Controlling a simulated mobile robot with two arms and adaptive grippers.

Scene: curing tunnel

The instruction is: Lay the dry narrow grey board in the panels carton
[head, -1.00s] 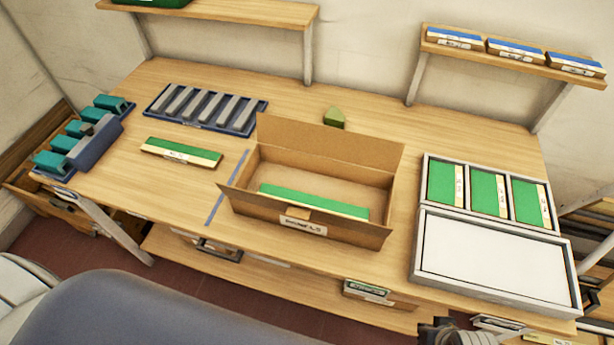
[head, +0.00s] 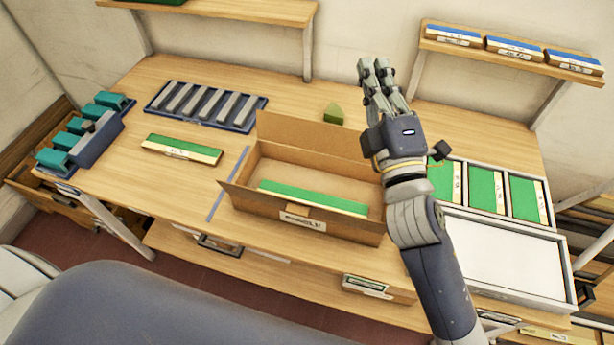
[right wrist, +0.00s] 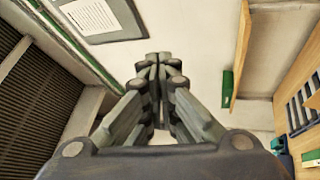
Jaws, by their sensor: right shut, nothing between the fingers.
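The open panels carton (head: 300,219) stands in the middle of the bench, flaps out. A green board (head: 312,198) lies inside along its front wall. Several narrow grey boards (head: 205,107) lie side by side in a dark blue rack (head: 158,108) at the back left; the rack also shows at the right edge of the right wrist view (right wrist: 292,120). I cannot tell which grey board is dry. My right gripper (head: 374,68) is raised above the bench, right of the carton, shut and empty; its closed fingers fill the middle of the right wrist view (right wrist: 160,62). My left gripper is out of view.
A green-topped board (head: 182,147) lies left of the carton. A blue holder with teal blocks (head: 97,140) stands at the left end. A tray of green boards (head: 485,190) and a white tray (head: 500,258) are at right. Two shelves (head: 512,58) hang behind. A green block (head: 334,114) sits at the back.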

